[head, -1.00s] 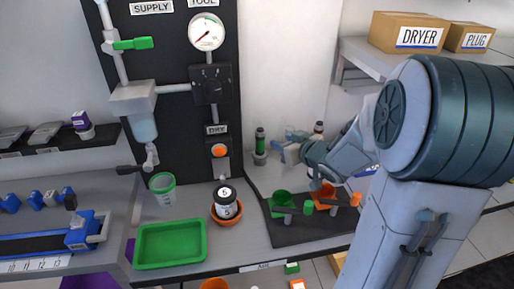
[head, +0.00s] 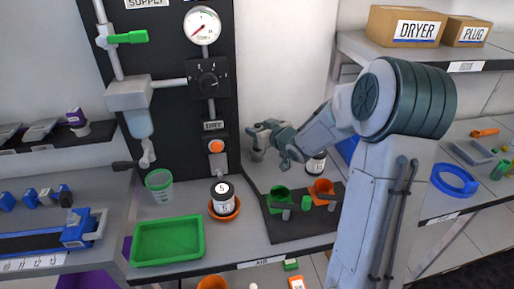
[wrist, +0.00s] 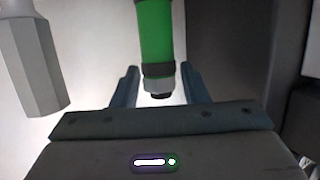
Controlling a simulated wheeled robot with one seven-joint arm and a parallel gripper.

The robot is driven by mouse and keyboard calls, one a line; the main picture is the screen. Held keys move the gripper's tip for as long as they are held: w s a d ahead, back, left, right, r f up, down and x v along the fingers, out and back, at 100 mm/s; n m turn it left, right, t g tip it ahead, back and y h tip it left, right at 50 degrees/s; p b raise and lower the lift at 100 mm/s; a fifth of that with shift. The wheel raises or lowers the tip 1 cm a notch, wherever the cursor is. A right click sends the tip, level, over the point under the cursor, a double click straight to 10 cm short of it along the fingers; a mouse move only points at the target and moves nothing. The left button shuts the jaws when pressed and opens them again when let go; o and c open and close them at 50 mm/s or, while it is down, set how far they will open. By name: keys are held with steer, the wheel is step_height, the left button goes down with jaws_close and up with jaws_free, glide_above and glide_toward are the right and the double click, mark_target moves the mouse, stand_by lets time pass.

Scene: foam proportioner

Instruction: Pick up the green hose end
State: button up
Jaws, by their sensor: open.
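The green hose end (wrist: 155,35) shows in the wrist view as an upright green cylinder with a dark band and a metal nut at its lower end. It stands between the two fingers of my gripper (wrist: 159,82), which are open, with a gap on each side. In the head view my gripper (head: 263,136) is at the back of the bench, just right of the black panel.
A grey faceted part (wrist: 35,65) hangs close on the left in the wrist view. The black panel (head: 175,90) stands left of my gripper. A dark mat (head: 285,230) with green and orange cups and a white bottle (head: 316,163) are nearby. A green tray (head: 167,242) lies front left.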

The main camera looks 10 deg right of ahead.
steer(key=shift+x, duration=1.25)
jaws_close()
steer(key=shift+r, duration=0.1)
